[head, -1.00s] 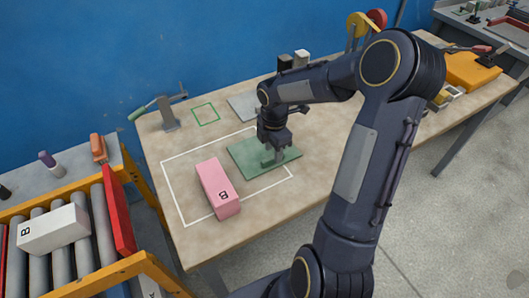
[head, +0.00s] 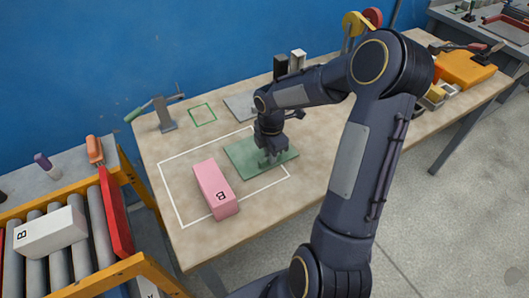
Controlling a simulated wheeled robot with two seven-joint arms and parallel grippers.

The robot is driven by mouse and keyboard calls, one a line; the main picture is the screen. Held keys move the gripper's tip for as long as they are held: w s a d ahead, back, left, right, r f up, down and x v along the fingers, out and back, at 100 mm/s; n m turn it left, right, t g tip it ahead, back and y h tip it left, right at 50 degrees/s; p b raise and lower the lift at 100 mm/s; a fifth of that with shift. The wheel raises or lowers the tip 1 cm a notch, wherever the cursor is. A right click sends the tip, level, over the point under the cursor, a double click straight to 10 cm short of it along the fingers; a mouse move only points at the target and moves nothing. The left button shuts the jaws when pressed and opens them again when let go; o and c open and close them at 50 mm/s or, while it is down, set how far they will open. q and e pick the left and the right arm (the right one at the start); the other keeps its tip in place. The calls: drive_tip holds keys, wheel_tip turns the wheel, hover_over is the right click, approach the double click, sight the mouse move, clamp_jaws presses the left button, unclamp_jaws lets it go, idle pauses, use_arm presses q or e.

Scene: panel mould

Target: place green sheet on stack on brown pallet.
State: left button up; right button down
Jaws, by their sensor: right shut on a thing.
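The green sheet (head: 245,156) lies on the wooden bench, partly across the right side of a white outlined rectangle. My right gripper (head: 268,158) points down onto the middle of the sheet and is shut on it. The gripper and wrist hide part of the sheet, and I cannot tell whether the sheet touches the bench all over. I see no brown pallet and no stack. My left gripper is not in view.
A pink block (head: 214,187) marked B lies left of the sheet inside the white outline. A grey plate (head: 240,105) and a clamp-like tool (head: 165,115) are behind. A roller conveyor (head: 75,262) with a white block (head: 50,232) stands at left. A blue wall closes the back.

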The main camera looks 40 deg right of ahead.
drive_tip(key=shift+r, duration=0.6)
wheel_tip(320, 180, up, 2)
drive_tip(key=shift+r, duration=0.25)
drive_tip(key=s+a+r, duration=0.2)
drive_tip(key=s+r, duration=0.7)
drive_tip(key=s, duration=0.5)
drive_tip(key=shift+a+r, duration=0.15)
drive_tip(key=shift+a, duration=0.05)
